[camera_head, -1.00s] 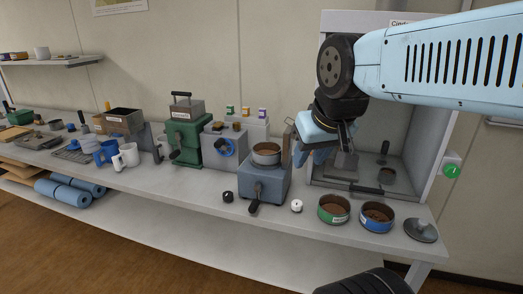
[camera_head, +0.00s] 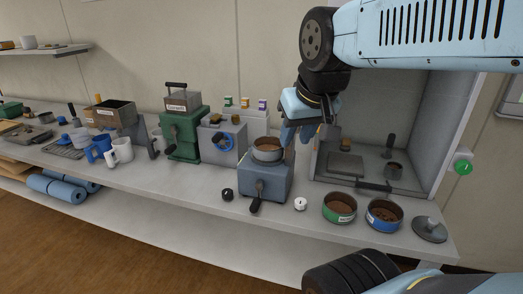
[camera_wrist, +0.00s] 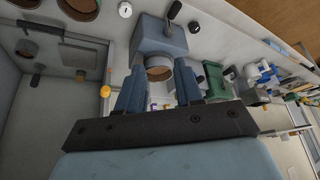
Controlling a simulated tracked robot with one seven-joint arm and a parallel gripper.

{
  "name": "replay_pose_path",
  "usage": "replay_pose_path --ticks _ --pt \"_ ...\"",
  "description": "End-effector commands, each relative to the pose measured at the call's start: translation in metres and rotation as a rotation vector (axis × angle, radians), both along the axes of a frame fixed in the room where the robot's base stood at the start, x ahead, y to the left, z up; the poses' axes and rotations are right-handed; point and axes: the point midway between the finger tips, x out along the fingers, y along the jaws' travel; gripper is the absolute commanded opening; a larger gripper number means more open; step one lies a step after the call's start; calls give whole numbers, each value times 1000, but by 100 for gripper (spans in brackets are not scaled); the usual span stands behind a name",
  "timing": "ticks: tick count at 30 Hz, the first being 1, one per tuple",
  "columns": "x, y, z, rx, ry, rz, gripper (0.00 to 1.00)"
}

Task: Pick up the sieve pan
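A round metal pan with brown contents (camera_head: 268,157), which looks like the sieve pan, sits on top of a blue-grey machine (camera_head: 265,184) on the bench. My gripper (camera_head: 298,132) is above and slightly right of this pan in the head view, pointing down. In the wrist view, the pan (camera_wrist: 159,74) shows beyond and between the two blue fingers of my gripper (camera_wrist: 159,70). The fingers are spread apart with nothing between them, and they look clear of the pan. The pan is in full view in the head view.
Green-labelled (camera_head: 339,217) and blue-labelled (camera_head: 384,225) soil pans and a grey lid (camera_head: 429,230) lie at the right front. An open cabinet (camera_head: 438,140) stands behind. A grey machine (camera_head: 222,145) and green press (camera_head: 184,138) stand left. A white knob (camera_head: 300,204) lies near.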

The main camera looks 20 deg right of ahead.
Motion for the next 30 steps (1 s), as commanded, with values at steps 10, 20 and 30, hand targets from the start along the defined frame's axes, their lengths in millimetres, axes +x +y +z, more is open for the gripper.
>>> replay_pose_path --ticks 10,20,30 --pt "84 3 18 50 157 -60 35" --pt "174 5 10 65 313 -134 35" --pt "249 10 -16 51 436 -204 35"
